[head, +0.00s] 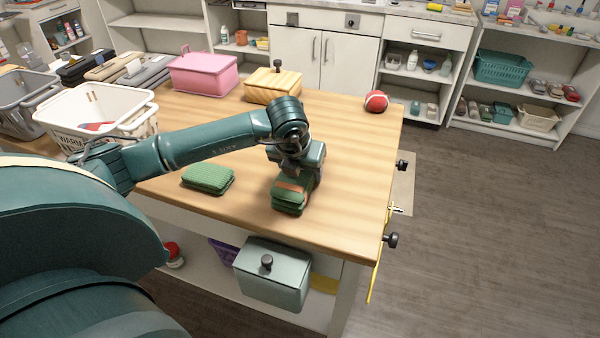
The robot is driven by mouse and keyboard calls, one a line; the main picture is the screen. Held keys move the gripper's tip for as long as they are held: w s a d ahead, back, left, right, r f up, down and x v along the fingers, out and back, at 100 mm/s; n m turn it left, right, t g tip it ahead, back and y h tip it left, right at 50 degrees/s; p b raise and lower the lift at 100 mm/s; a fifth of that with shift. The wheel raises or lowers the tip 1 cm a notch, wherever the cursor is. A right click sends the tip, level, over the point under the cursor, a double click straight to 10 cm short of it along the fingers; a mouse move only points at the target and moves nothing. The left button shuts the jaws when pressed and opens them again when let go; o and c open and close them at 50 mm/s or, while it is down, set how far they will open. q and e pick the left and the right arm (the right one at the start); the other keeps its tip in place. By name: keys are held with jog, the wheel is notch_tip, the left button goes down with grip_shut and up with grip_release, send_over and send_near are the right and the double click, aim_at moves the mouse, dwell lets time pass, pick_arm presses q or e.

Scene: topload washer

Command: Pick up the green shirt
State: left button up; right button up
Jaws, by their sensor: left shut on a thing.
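Two folded green cloth stacks lie on the wooden table. One green shirt (288,207) is at the table's front, under my left gripper (293,187). The gripper points down and is shut on this shirt, covering its upper part. I cannot tell whether the shirt is lifted off the table. The other folded green cloth (208,178) lies flat to the left, apart from the gripper. My right gripper is not in view.
The wooden table (350,150) is clear on its right side. A pink box (205,75), a wooden box (272,88) and a red ball (377,101) stand at the back. A white basket (85,105) is at the left. A grey-green lidded box (272,280) is on the shelf below.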

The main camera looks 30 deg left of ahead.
pick_arm(q)
jog(key=shift+c, duration=0.7)
jog(key=shift+r, duration=0.1)
